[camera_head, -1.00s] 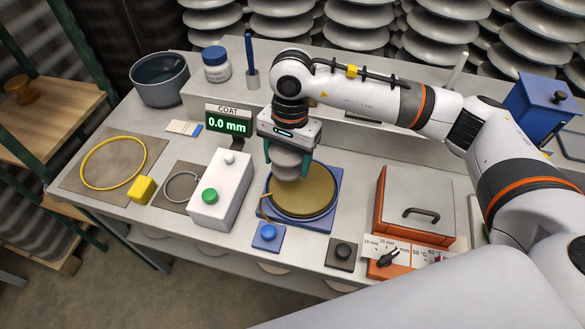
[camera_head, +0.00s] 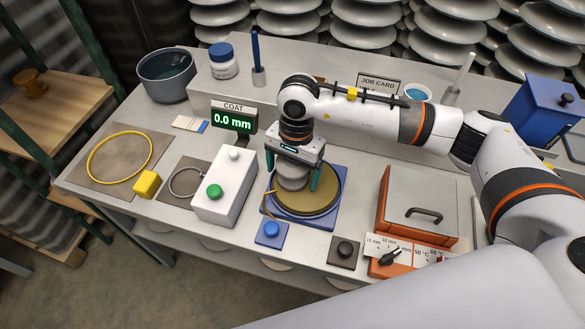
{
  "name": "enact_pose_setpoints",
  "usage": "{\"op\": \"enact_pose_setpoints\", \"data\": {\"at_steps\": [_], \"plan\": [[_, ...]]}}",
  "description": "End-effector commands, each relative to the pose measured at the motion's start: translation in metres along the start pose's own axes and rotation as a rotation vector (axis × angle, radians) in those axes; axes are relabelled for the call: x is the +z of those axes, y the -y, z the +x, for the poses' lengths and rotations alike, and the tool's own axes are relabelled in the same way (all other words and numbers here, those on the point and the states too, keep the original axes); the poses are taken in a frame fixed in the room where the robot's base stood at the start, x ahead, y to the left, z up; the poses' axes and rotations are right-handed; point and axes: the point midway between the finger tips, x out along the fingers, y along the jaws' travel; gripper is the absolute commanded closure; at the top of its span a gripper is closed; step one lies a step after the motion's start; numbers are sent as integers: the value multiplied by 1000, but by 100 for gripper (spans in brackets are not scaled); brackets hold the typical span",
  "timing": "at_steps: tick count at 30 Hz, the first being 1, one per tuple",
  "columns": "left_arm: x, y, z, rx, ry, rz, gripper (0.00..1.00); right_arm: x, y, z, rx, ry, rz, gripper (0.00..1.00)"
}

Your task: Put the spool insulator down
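The spool insulator (camera_head: 292,182) is a grey ribbed piece standing on the round tan disc (camera_head: 310,202) of the blue-based plate (camera_head: 334,214). Its upper part is hidden under my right gripper (camera_head: 292,172). The gripper points down over it, with one teal finger on each side. The fingers stand wide and look slightly apart from the insulator, so the gripper appears open around it. My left gripper is not in view.
A white box with a green button (camera_head: 226,184) stands left of the plate, below the COAT display (camera_head: 234,117) reading 0.0 mm. A blue button pad (camera_head: 271,233) and a dark knob pad (camera_head: 344,251) lie in front. An orange-sided box (camera_head: 419,206) stands to the right.

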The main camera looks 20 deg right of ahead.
Motion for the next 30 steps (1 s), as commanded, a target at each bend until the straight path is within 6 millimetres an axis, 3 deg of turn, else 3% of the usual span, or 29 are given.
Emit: {"op": "enact_pose_setpoints", "data": {"at_steps": [11, 24, 30], "plan": [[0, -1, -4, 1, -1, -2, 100, 0, 0, -7, 2, 1, 0, 11], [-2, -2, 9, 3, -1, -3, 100, 0, 0, -94, 4, 3, -1, 11], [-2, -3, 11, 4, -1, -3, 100, 0, 0, -118, 1, 1, 0, 11]]}}
